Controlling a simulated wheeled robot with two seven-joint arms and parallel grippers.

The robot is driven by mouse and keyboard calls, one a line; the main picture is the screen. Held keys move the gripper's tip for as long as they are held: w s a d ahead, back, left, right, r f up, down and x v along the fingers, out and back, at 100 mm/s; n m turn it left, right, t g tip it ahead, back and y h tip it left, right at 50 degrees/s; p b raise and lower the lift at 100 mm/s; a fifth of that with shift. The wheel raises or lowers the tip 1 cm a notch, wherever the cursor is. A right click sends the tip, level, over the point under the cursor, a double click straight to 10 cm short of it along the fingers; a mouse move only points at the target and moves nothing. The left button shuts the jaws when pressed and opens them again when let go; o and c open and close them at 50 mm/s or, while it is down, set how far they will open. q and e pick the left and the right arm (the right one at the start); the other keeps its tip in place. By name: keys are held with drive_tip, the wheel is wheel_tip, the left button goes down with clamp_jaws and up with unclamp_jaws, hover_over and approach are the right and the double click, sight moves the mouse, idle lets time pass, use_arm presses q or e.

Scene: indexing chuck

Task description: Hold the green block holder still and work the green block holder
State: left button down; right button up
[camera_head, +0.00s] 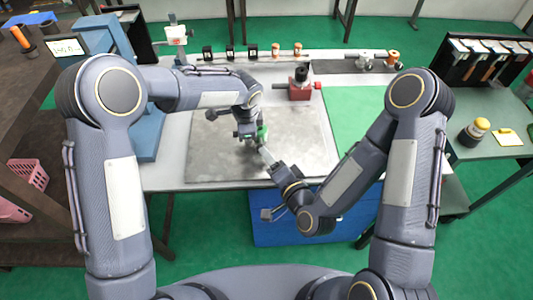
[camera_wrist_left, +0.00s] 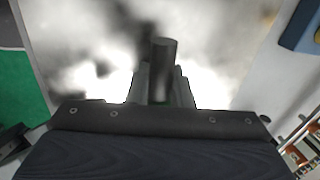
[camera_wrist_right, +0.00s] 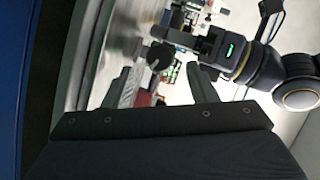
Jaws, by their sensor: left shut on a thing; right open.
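The green block holder (camera_head: 262,132) shows as a small green patch on the grey metal plate, mostly hidden behind my left gripper. My left gripper (camera_head: 247,140) comes down over it. In the left wrist view its fingers (camera_wrist_left: 164,86) are shut on a dark grey cylindrical bar (camera_wrist_left: 164,55), which seems to be part of the holder. My right gripper (camera_head: 265,155) is just to the right and nearer to me. In the right wrist view its two fingers (camera_wrist_right: 162,85) stand apart, with a dark round knob (camera_wrist_right: 159,56) seen beyond the gap; contact cannot be told.
The grey plate (camera_head: 215,160) lies on a white table and is otherwise clear. A red block with a black knob (camera_head: 300,88) stands at its back right. Several small fixtures line the back edge. A blue cabinet (camera_head: 300,225) is below the front edge.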

drive_tip(key=v, duration=0.3)
drive_tip(key=shift+s+d, duration=0.15)
drive_tip(key=shift+s, duration=0.2)
drive_tip(key=shift+w+a+n+h, duration=0.35)
drive_tip(key=shift+a+n+h, duration=0.1)
drive_tip(key=shift+n, duration=0.55)
drive_tip(key=a+n+h, duration=0.1)
drive_tip(key=n, duration=0.1)
drive_tip(key=n+h, duration=0.1)
drive_tip(key=n, duration=0.1)
drive_tip(key=a+n+h, duration=0.1)
drive_tip(key=n, duration=0.1)
drive_tip(key=shift+w+a, duration=0.3)
drive_tip(key=shift+w, duration=0.1)
drive_tip(key=s+a+r+n+h, duration=0.2)
drive_tip(key=s+n+h, duration=0.25)
drive_tip(key=n, duration=0.35)
drive_tip(key=x, duration=1.2)
drive_tip(key=shift+w, duration=0.1)
drive_tip(key=shift+a, duration=0.1)
drive_tip(key=shift+c, duration=0.4)
